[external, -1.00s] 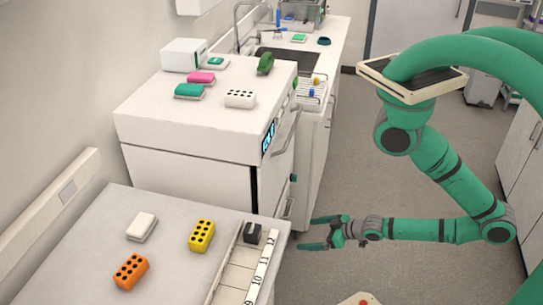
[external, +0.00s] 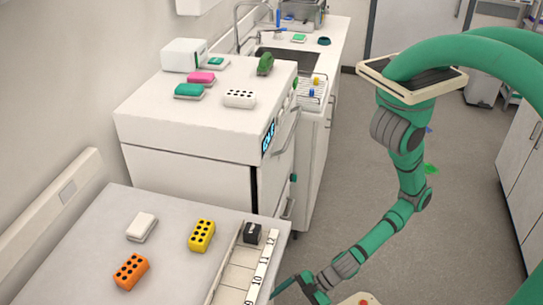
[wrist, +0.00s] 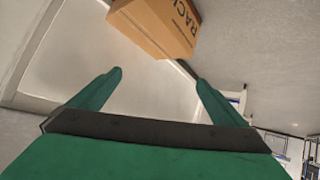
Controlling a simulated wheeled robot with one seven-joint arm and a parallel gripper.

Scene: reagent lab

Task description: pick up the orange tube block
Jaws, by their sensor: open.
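The orange tube block (external: 131,271) lies on the grey counter at the lower left of the external view, with dark holes in its top. My gripper (external: 284,287) is at the bottom of the external view, to the right of the counter's edge and well apart from the orange block. In the wrist view my gripper (wrist: 158,85) shows two green fingers spread apart with nothing between them. The orange tube block is not seen in the wrist view.
A yellow tube block (external: 201,235) and a white block (external: 142,226) stand near the orange one. A numbered rack (external: 237,275) holding a black block (external: 252,233) lines the counter's right side. A cardboard box (wrist: 155,28) shows in the wrist view.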

